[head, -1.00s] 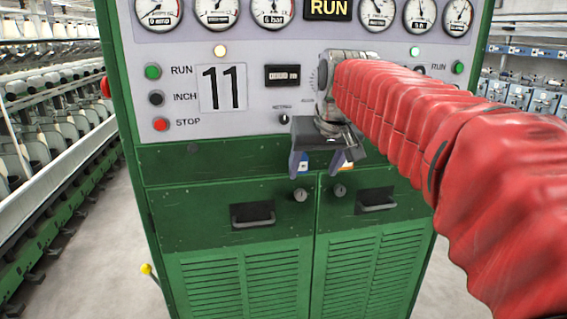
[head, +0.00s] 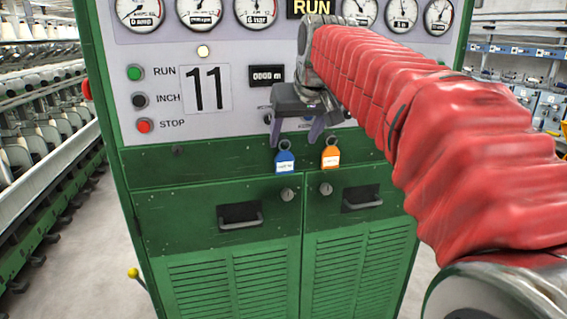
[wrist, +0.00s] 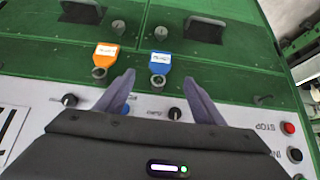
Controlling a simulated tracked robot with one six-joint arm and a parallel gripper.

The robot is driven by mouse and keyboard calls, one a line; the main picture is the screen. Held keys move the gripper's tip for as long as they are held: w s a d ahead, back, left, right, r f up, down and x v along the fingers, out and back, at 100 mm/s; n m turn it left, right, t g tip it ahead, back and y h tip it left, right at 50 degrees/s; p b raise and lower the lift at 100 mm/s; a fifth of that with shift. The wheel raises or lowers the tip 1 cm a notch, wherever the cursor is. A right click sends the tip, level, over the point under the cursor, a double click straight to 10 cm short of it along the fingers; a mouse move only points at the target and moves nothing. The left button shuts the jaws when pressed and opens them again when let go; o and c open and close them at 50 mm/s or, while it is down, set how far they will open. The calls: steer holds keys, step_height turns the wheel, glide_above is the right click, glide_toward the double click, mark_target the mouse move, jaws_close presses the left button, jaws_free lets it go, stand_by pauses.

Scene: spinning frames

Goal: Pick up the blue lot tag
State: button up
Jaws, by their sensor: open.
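The blue lot tag (head: 285,162) hangs on the green front of the machine in the head view, with a white label and a ring at its top. It also shows in the wrist view (wrist: 160,62), upside down, its ring near my fingertips. My gripper (head: 295,141) is open and empty, above the tag in the head view. In the wrist view my gripper (wrist: 158,76) has one finger on each side, with the blue tag's ring roughly midway between the tips. I cannot tell how far the tips are from the tag in depth.
An orange tag (head: 331,157) hangs close to the right of the blue tag. Two round knobs (head: 287,194) and recessed drawer handles (head: 240,216) sit below. The control panel (head: 180,60) with gauges and buttons rises above. The aisle floor (head: 75,270) on the left is clear.

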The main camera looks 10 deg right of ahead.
mark_target(285, 154)
steer(key=x, duration=0.5)
steer(key=shift+w+f, duration=0.25)
steer(key=shift+f, duration=0.1)
steer(key=shift+w+f, duration=0.1)
steer(key=shift+x, duration=2.45)
steer(key=shift+w+a, duration=0.15)
steer(key=shift+c, duration=0.7)
steer(key=c, duration=1)
steer(key=shift+r, duration=0.3)
steer(key=shift+r, duration=0.65)
steer(key=s, duration=1.2)
steer(key=s+d, duration=0.1)
steer(key=s, duration=0.5)
